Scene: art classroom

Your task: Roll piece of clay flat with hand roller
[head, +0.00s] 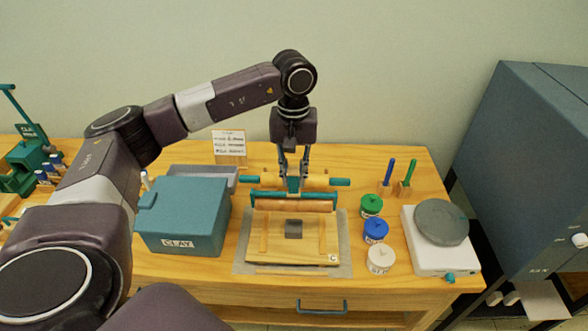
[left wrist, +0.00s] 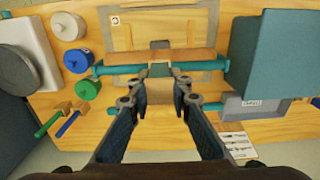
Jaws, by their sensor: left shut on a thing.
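My left gripper (head: 293,184) points down and is shut on the teal handle of the hand roller (head: 294,205), which has a brown roller under a teal frame. In the left wrist view the fingers (left wrist: 160,82) close on the middle of the hand roller (left wrist: 185,55). The piece of clay (head: 293,229), a small dark grey block, lies on the wooden board (head: 280,252) between two wooden strips. The roller is over the board's far end, behind the clay; whether it touches the board I cannot tell. The right gripper is out of view.
A rolling pin with teal handles (head: 341,182) lies behind. A teal clay box (head: 182,218) stands left. Green (head: 371,204), blue (head: 375,229) and white (head: 380,258) jars stand right, beside a white device with a round grey plate (head: 441,222). Two upright tools (head: 406,178) stand behind.

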